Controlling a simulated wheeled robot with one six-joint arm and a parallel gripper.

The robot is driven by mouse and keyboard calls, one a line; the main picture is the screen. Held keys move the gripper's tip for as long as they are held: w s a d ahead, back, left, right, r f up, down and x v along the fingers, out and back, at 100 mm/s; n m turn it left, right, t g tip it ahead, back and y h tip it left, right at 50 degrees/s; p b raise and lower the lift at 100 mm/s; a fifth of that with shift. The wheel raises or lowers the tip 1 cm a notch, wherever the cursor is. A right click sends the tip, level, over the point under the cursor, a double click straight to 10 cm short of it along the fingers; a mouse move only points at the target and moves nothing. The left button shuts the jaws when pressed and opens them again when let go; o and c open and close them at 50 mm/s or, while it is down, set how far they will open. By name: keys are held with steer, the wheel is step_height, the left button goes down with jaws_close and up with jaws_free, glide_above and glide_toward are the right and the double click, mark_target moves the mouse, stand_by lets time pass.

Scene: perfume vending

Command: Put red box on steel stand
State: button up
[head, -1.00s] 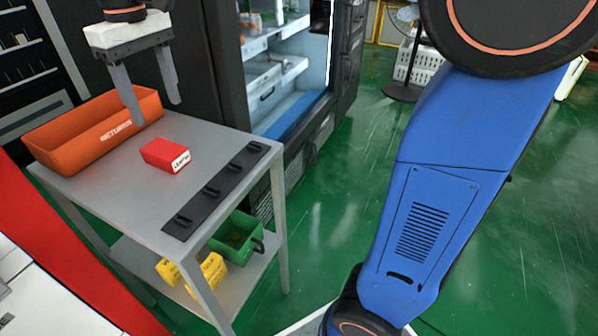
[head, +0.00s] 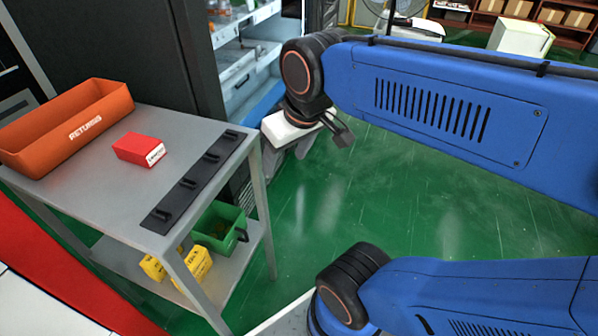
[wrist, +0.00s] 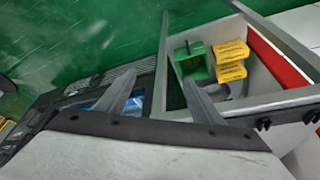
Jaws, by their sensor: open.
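The red box (head: 139,149) lies on the grey steel stand (head: 110,190), between an orange bin and a black strip with several hooks. My gripper (head: 300,152) is to the right of the stand, beyond its right edge, apart from the box. It is open and empty. Its two fingers also show in the wrist view (wrist: 163,100), spread apart, with the stand's lower shelf beyond them. The red box is not seen in the wrist view.
The orange returns bin (head: 85,128) stands at the stand's back left. A green bin (head: 218,228) and yellow boxes (head: 190,266) sit on the lower shelf. An open vending machine (head: 240,75) stands behind. The green floor to the right is clear.

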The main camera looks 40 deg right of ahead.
steer(key=shift+m+t, duration=0.3)
steer(key=shift+m, duration=0.1)
steer(key=s+f, duration=0.1)
steer(key=d+f, duration=0.1)
steer(key=s+f, duration=0.1)
steer(key=shift+s+d+f, duration=0.2)
steer(key=shift+s+d, duration=0.1)
